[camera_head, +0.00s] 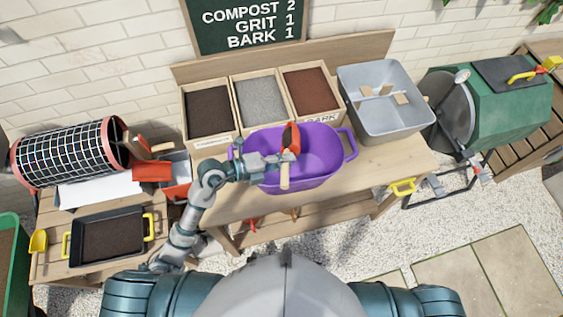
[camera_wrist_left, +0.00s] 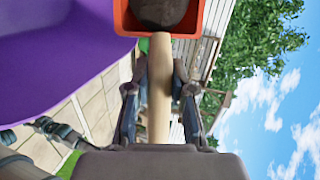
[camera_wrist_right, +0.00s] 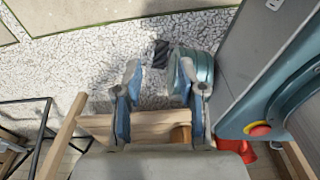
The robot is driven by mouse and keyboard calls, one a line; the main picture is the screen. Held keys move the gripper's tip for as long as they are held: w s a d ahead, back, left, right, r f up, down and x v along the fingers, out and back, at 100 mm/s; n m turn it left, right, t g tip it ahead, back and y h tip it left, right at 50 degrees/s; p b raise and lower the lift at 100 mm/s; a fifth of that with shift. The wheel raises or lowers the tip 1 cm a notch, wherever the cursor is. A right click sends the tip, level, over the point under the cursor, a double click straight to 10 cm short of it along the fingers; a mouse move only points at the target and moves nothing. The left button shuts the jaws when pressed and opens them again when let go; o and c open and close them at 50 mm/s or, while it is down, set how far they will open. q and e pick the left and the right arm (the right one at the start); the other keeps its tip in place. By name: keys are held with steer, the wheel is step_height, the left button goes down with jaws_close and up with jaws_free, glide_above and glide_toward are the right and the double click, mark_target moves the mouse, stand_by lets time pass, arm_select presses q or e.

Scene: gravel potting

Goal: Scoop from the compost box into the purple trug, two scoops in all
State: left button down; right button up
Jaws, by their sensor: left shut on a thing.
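The purple trug (camera_head: 322,170) stands on the bench in front of the boxes in the head view. The visible part of its inside looks bare. The compost box (camera_head: 214,142), filled with dark soil, stands behind it to the left. My left gripper (camera_head: 284,161) is over the trug, shut on the wooden handle of an orange-red scoop (camera_head: 290,136). The left wrist view shows dark compost in the scoop's bowl (camera_wrist_left: 122,14), with the trug wall (camera_wrist_left: 60,60) beside it. My right gripper (camera_wrist_right: 150,88) shows only in its wrist view, open and empty above the ground.
The grit box (camera_head: 261,98) and bark box (camera_head: 310,92) stand right of the compost box. A grey tub (camera_head: 420,118) is at the right. A mesh drum sieve (camera_head: 70,152) and black tray (camera_head: 75,253) are at the left. A chalkboard (camera_head: 250,45) lists compost 2, grit 1, bark 1.

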arm_select(q)
steer(key=shift+d+f, duration=0.2)
steer(key=shift+d, duration=0.1)
steer(key=shift+d+n+t+h+b, duration=0.3)
steer(key=shift+d+t+h+b, duration=0.1)
steer(key=shift+b, duration=0.15)
steer(key=shift+a+f+n+t+h+b, duration=0.15)
steer(key=shift+a+n+t+h+b, duration=0.2)
steer(key=shift+a+h+b, duration=0.55)
steer(key=shift+d+f+n+t+b, duration=0.1)
steer(key=shift+d+n+t+b, duration=0.2)
steer(key=shift+d+b, duration=0.4)
steer(key=shift+a, duration=0.35)
steer(key=shift+a+h, duration=0.3)
steer(key=shift+a, duration=0.2)
steer(key=shift+d, duration=0.6)
arm_select(e)
steer(key=w+r, duration=0.2)
steer(key=w, duration=0.9)
steer(key=shift+w+t, duration=0.2)
steer(key=shift+t, duration=0.1)
arm_select(q)
steer(key=shift+a, duration=0.1)
arm_select(e)
steer(key=shift+a, duration=0.1)
